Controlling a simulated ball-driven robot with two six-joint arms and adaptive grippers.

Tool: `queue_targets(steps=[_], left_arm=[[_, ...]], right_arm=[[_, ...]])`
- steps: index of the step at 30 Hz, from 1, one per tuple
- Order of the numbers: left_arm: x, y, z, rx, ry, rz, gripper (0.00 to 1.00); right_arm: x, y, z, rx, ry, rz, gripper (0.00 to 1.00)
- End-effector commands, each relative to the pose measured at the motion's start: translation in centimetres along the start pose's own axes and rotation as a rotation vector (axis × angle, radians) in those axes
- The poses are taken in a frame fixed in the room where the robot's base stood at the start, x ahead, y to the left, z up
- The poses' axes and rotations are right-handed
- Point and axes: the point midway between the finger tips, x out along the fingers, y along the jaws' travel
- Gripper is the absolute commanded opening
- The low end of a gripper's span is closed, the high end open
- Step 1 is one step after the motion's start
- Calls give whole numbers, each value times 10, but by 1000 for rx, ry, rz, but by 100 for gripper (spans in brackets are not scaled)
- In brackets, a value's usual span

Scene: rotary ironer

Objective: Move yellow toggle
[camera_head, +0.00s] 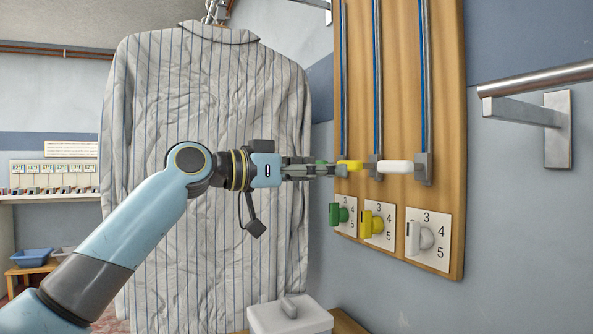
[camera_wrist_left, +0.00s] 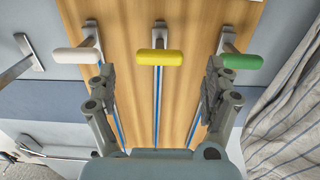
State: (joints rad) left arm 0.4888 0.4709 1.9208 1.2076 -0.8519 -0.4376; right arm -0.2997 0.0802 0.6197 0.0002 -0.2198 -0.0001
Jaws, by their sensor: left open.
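The yellow toggle (camera_head: 350,166) is a rounded handle on the middle vertical rail of the wooden panel (camera_head: 395,60). It also shows in the left wrist view (camera_wrist_left: 160,58), centred between the fingers and just ahead of them. My left gripper (camera_head: 336,169) reaches in from the left, its tips at the yellow toggle in the head view. It is open, one finger on each side in the left wrist view (camera_wrist_left: 158,76), with a clear gap to the toggle on both sides. My right gripper is not in view.
A white handle (camera_head: 396,167) and a green handle (camera_wrist_left: 242,61) flank the yellow one on neighbouring rails. Green (camera_head: 339,214), yellow (camera_head: 372,223) and white (camera_head: 420,238) dials sit below. A striped shirt (camera_head: 215,90) hangs behind my arm. A metal bar (camera_head: 540,78) juts out at right.

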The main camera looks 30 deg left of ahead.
Motion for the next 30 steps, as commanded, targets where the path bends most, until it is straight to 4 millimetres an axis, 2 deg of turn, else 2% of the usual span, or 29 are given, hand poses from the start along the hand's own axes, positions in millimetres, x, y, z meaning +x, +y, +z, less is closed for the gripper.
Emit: queue_targets(steps=[3, 10, 15, 30], left_arm=[[-25, -1, 2, 5, -6, -3, 85], [-50, -1, 2, 2, -3, -2, 85], [-56, 0, 1, -2, -1, 0, 85], [-56, 1, 2, -3, -4, 0, 85]], right_arm=[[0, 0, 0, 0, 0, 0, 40], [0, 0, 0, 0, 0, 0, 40], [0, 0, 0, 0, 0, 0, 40], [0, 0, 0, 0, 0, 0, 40]])
